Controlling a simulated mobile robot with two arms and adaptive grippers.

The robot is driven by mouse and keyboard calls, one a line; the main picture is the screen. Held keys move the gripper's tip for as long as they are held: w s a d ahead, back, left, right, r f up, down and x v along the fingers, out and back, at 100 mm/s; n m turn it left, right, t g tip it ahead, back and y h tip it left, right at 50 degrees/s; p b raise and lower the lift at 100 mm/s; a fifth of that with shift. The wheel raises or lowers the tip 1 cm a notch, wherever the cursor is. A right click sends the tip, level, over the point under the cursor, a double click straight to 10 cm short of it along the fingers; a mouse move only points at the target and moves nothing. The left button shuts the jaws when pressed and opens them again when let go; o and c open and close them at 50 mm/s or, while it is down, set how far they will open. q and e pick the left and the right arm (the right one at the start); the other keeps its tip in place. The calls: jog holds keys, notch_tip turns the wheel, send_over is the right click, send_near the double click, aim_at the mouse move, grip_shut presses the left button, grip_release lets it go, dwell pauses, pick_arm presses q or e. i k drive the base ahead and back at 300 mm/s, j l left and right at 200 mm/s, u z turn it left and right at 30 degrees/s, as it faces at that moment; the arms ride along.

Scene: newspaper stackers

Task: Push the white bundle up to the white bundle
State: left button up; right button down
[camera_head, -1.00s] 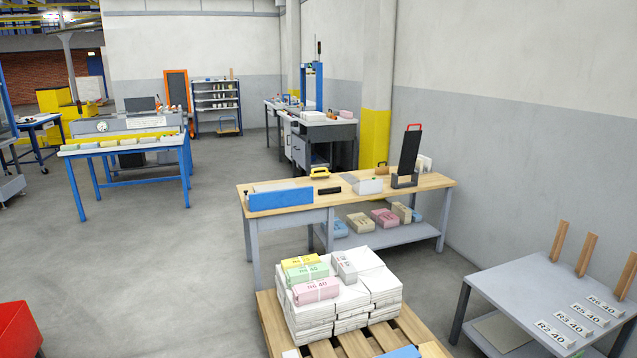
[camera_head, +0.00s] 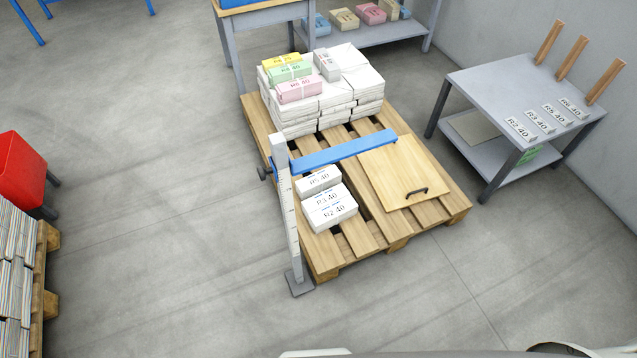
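Small white bundles with black print lie on the near left part of a wooden pallet (camera_head: 440,205). One marked R5 40 (camera_head: 318,181) lies behind others marked R3 40 (camera_head: 326,197) and R2 40 (camera_head: 334,212). The front ones sit close together; I cannot tell whether the R5 bundle touches them. At the back of the pallet stands a block of stacked white bundles (camera_head: 340,92). On it lie yellow (camera_head: 281,61), green (camera_head: 290,72) and pink (camera_head: 299,89) bundles and a small greyish-white one (camera_head: 326,65). Neither of my grippers shows.
A post (camera_head: 285,200) with a blue arm (camera_head: 340,152) reaches over the pallet. A wooden board with a handle (camera_head: 405,172) lies on the right. A grey table (camera_head: 500,85) stands to the right, a red bin (camera_head: 18,172) to the left. The floor in front is clear.

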aim_at(308, 187)
jog(key=i+j+z, duration=0.2)
jog(key=z, duration=0.2)
jog(key=i+j+z, duration=0.1)
jog(key=j+z, duration=0.3)
jog(key=i+j+z, duration=0.1)
jog(key=j, duration=0.4)
jog(key=i+j, duration=0.15)
jog(key=j, duration=0.35)
jog(key=i+j+z, duration=0.15)
jog(key=j, duration=0.35)
jog(key=i+j, duration=0.1)
jog(key=j, duration=0.4)
jog(key=i+j+z, duration=0.15)
jog(key=j, duration=0.35)
